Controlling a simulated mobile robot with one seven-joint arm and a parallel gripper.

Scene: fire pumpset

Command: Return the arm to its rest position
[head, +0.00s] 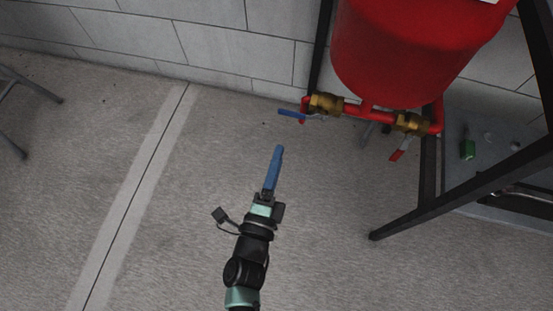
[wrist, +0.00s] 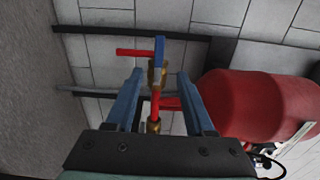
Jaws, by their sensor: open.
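My gripper (head: 278,150) is stretched out over the floor in the head view, its blue fingers pointing toward the pipework below the red tank. In the wrist view my gripper (wrist: 160,73) shows two blue fingers spread apart, with nothing held between them. A brass valve with a blue lever (head: 291,114) is beyond the fingertips, apart from them in the head view. The blue lever (wrist: 159,50) appears between the fingertips in the wrist view, in line with the gap. A second brass valve has a red lever (head: 398,155).
The red tank (head: 400,45) stands on a black frame (head: 428,170) at the upper right. A block wall (head: 220,45) runs behind it. A grey stand's legs (head: 30,85) are at the far left. The floor (head: 160,210) around my arm is clear.

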